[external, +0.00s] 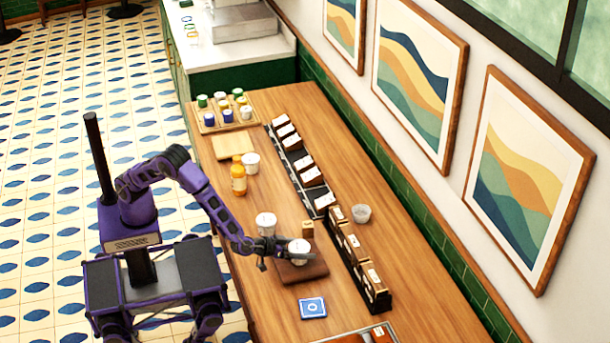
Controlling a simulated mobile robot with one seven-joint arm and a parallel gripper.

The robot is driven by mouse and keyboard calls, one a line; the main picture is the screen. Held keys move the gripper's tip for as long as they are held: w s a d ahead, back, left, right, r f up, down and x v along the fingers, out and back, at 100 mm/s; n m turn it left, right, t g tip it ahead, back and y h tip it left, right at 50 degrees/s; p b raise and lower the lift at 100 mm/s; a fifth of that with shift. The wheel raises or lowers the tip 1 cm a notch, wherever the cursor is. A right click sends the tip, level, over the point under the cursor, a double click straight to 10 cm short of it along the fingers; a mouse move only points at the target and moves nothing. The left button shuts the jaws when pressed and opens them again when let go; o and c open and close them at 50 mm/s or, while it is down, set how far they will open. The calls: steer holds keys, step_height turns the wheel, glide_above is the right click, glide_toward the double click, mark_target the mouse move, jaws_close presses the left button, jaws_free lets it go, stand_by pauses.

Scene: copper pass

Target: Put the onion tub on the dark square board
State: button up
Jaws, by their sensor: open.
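A dark square board (315,273) lies on the wooden counter in front of my base. A white tub with a lid (300,246) stands upright at the board, and seems to rest on it. My gripper (296,254) is open around or right beside this tub; its fingers partly cover the tub's lower side. A second white tub (266,222) stands on the counter just behind the gripper, off the board. The labels are too small to read, so I cannot tell for certain which tub holds onion.
A small wooden block (308,229) stands close behind the board. A dark rack with cards (363,268) runs along its right. Orange bottles (238,178), another white tub (251,163) and a light board (235,146) stand farther back.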

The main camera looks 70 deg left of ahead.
steer(key=v, duration=1)
steer(key=shift+s+r, duration=0.1)
